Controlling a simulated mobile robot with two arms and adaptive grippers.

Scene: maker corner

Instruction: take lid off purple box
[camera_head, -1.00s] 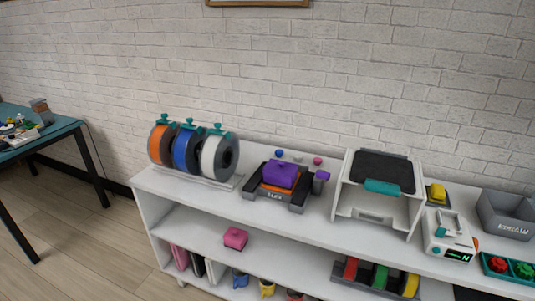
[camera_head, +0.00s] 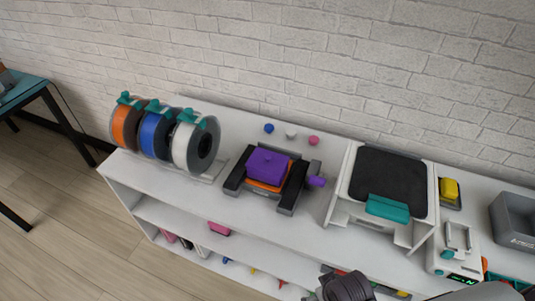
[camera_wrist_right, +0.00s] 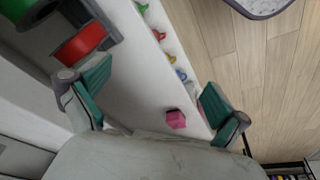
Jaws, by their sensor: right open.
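The purple box (camera_head: 268,166) sits on an orange plate in a dark grey stand on the white shelf's top, left of the white machine. My right gripper (camera_wrist_right: 145,95) is open and empty in the right wrist view, with teal pads apart, facing the lower shelf. Part of my right arm (camera_head: 345,286) shows at the bottom of the head view, well below and right of the box. My left gripper is not in view.
Orange, blue and white spools (camera_head: 193,146) stand left of the box. A white machine with a teal handle (camera_head: 388,207) stands to its right. Small coloured knobs (camera_head: 313,140) lie behind it. A pink box (camera_wrist_right: 176,119) is on the lower shelf.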

